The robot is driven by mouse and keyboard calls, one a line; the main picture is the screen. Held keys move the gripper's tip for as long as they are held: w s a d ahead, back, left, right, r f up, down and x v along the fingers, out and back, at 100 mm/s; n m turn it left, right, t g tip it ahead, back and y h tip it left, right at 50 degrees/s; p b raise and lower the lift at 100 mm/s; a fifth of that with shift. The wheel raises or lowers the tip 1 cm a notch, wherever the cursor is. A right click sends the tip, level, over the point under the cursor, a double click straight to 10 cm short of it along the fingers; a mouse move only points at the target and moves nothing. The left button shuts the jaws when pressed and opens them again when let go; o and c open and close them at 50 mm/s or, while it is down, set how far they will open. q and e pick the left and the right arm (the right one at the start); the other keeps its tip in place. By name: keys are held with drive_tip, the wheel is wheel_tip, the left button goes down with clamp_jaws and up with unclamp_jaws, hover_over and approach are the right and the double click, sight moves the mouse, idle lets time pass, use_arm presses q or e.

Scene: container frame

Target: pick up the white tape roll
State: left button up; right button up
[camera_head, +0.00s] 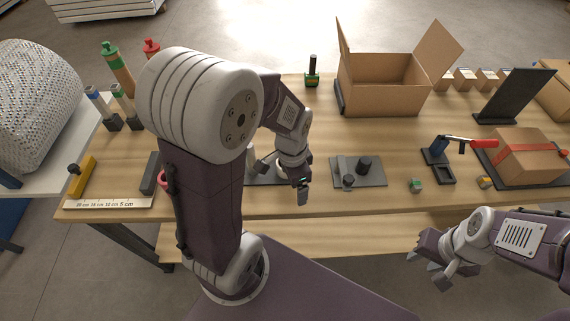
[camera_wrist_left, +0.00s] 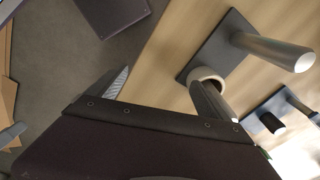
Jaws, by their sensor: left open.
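The white tape roll (camera_wrist_left: 207,77) shows in the left wrist view as a pale ring at the edge of a dark base plate (camera_wrist_left: 203,58), partly covered by one of my fingers. A pale round post (camera_wrist_left: 275,52) rises from that plate. My left gripper (camera_wrist_left: 158,78) is open, with the roll close to its right finger; I cannot tell whether they touch. In the head view my left gripper (camera_head: 302,190) hangs over the table's front part, and my arm hides much of the area beside it. My right gripper (camera_head: 426,262) is open and empty in front of the table.
A grey plate with black pegs (camera_head: 372,179) stands right of my left gripper. An open cardboard box (camera_head: 385,98) is behind it. A blue holder with a red-handled tool (camera_head: 438,158) and a taped box (camera_head: 530,152) are further right. A ruler (camera_head: 110,203) lies at the front left.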

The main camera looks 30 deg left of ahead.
use_arm(q)
drive_tip(key=w+a+r+m+p, duration=0.1)
drive_tip(key=w+a+m, duration=0.1)
drive_tip(key=m, duration=0.3)
drive_tip(key=w+a+r+m+p, duration=0.1)
drive_tip(key=w+a+m, duration=0.1)
drive_tip(key=w+m, duration=0.2)
drive_tip(key=w+a+r+m+g+p, duration=0.1)
drive_tip(key=w+a+r+m, duration=0.1)
drive_tip(key=m, duration=0.3)
drive_tip(key=shift+w+a+r+m+p, duration=0.1)
drive_tip(key=shift+w+a+m+p, duration=0.3)
drive_tip(key=shift+w, duration=0.15)
drive_tip(key=shift+w+a, duration=0.1)
drive_tip(key=shift+w, duration=0.05)
drive_tip(key=f, duration=0.8)
drive_tip(key=shift+s+f, duration=0.35)
drive_tip(key=shift+w+f, duration=0.15)
drive_tip(key=shift+f, duration=0.1)
drive_tip(key=c, duration=1.5)
